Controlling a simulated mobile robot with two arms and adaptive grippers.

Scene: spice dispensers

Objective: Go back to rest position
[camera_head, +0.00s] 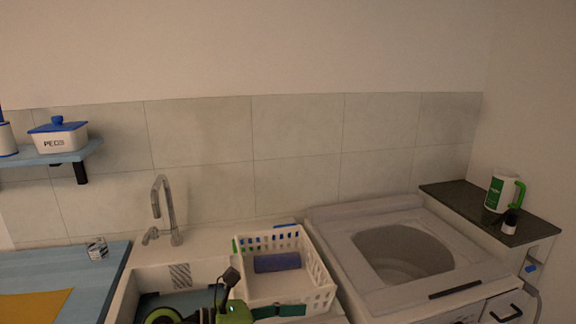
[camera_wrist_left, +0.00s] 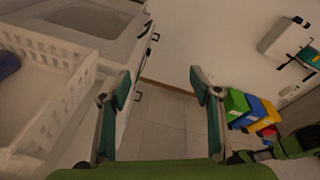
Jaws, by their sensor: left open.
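My left gripper (camera_wrist_left: 158,83) is open in the left wrist view, with its two green-and-grey fingers spread apart and nothing between them. It points down past the counter's front, over the tiled floor. In the head view, part of my green and black left arm shows at the bottom, in front of the sink and the white basket (camera_head: 318,280). A dark green finger (camera_head: 282,311) shows at the basket's front edge; I cannot tell whether it touches. My right gripper is not in view.
A tap (camera_head: 167,212) rises behind the sink. A top-loading washer (camera_head: 335,240) stands right of the basket. A dark shelf (camera_head: 455,200) holds a green-and-white mug (camera_head: 497,192) and small bottle (camera_head: 510,223). Coloured boxes (camera_wrist_left: 238,105) stand right of my left gripper; floor between is clear.

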